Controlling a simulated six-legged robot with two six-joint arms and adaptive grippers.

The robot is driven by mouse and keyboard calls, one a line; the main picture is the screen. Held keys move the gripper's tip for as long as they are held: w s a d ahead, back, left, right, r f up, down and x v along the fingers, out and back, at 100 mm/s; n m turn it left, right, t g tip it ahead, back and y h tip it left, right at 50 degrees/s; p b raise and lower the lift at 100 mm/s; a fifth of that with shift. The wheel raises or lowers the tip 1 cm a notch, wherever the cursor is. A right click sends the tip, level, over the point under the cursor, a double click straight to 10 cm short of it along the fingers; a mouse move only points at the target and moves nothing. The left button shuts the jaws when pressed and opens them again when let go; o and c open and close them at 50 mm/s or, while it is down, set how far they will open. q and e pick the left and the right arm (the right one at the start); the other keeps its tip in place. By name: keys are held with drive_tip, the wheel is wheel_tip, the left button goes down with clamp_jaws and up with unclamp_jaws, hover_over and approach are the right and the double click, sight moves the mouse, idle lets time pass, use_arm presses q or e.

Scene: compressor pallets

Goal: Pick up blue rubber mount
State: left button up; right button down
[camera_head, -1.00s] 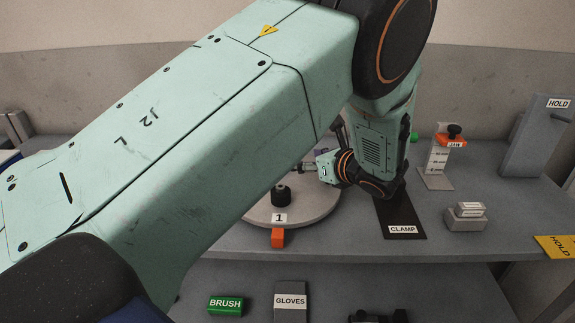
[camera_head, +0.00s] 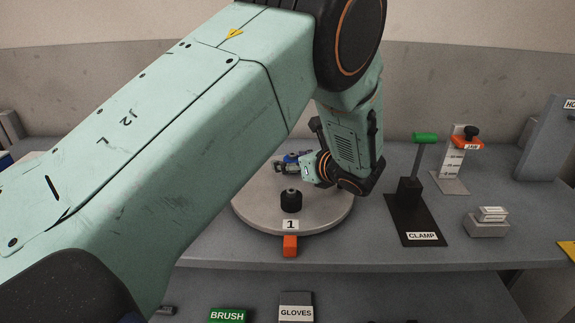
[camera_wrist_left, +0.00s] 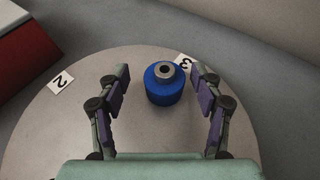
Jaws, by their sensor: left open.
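The blue rubber mount (camera_wrist_left: 163,90) stands upright on the round turntable (camera_wrist_left: 45,130) in the left wrist view, with a grey metal stud on top. My left gripper (camera_wrist_left: 158,76) is open, with one finger on each side of the mount and a visible gap on both sides. In the head view my left gripper (camera_head: 281,167) is low over the far part of the turntable (camera_head: 330,213). Only a bit of blue shows by its fingers there, and the mount is mostly hidden. My right gripper is not in view.
A black mount (camera_head: 291,201) stands at the turntable's front, by label 1. Labels 2 (camera_wrist_left: 60,82) and 3 (camera_wrist_left: 184,60) lie near its rim. A red block (camera_wrist_left: 20,45) is beyond the turntable.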

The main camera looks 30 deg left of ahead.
use_arm(q)
drive_tip(key=shift+w+a+f, duration=0.15)
drive_tip(key=shift+w+f, duration=0.2)
drive_tip(key=shift+w, duration=0.15)
drive_tip(key=shift+s+r, duration=0.35)
drive_tip(key=shift+s, duration=0.05)
drive_tip(key=shift+c, duration=1.3)
drive_tip(key=shift+w+f, duration=0.25)
drive_tip(key=shift+w, duration=0.05)
drive_tip(key=c, duration=0.4)
drive_tip(key=shift+s+r, duration=0.2)
drive_tip(key=c, duration=0.5)
drive_tip(key=shift+c, duration=0.5)
drive_tip(key=shift+w+f, duration=0.1)
drive_tip(key=shift+w, duration=0.05)
